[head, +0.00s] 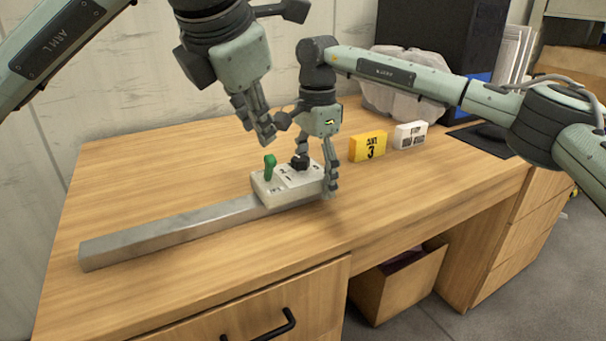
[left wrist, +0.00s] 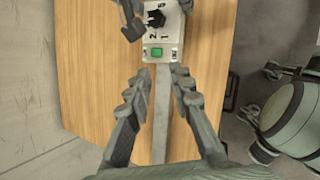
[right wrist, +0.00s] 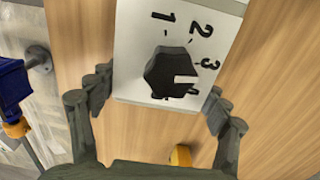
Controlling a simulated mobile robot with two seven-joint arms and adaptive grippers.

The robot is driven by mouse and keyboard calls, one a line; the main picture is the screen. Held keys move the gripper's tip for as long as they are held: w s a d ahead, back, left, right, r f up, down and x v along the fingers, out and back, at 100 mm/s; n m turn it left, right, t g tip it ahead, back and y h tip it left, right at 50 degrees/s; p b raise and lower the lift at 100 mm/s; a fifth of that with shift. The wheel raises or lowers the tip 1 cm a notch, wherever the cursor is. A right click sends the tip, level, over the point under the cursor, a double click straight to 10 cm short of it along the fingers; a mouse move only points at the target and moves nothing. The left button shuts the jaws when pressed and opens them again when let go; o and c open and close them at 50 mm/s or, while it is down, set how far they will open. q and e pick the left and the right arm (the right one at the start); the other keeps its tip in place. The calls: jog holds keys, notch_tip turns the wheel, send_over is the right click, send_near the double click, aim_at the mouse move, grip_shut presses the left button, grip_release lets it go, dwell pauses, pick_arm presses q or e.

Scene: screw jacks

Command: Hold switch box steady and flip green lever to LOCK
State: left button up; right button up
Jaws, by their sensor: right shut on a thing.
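The white switch box (head: 272,196) sits at the right end of a grey metal bar (head: 170,233) on the wooden desk. Its green lever (head: 269,166) stands up at the box's left end; the left wrist view shows the lever (left wrist: 156,52) from above. A black knob (right wrist: 168,72) with numbers round it is on the box's other part. My right gripper (head: 318,172) is shut on the box's right end, one finger on each side. My left gripper (head: 275,130) is open and empty, above and apart from the lever. The lever's lettering is too small to read.
A yellow marker (head: 368,146) with a 3 and a small white block (head: 410,135) stand to the right. A translucent bag (head: 388,100) and a black computer case (head: 440,40) are behind. The desk (head: 130,190) is clear around the bar.

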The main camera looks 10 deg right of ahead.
pick_arm(q)
jog(key=f+g+h, duration=0.1)
jog(key=f, duration=0.1)
jog(key=f+g+h, duration=0.1)
jog(key=f, duration=0.1)
jog(key=s+f+g+h, duration=0.1)
jog(key=f+g, duration=0.1)
jog(key=shift+s+f+n, duration=0.1)
jog(key=shift+n, duration=0.2)
grip_shut()
jog(key=w+a+f+n+g+h, duration=0.1)
jog(key=a+f+n+g+h, duration=0.1)
jog(key=a+f+n+h, duration=0.2)
jog(key=shift+w+a+n+h, duration=0.35)
jog(key=shift+a+n+h, duration=1.25)
jog(key=shift+a+h, duration=1.35)
jog(key=shift+d+f+h, duration=0.1)
jog(key=shift+d+h, duration=0.45)
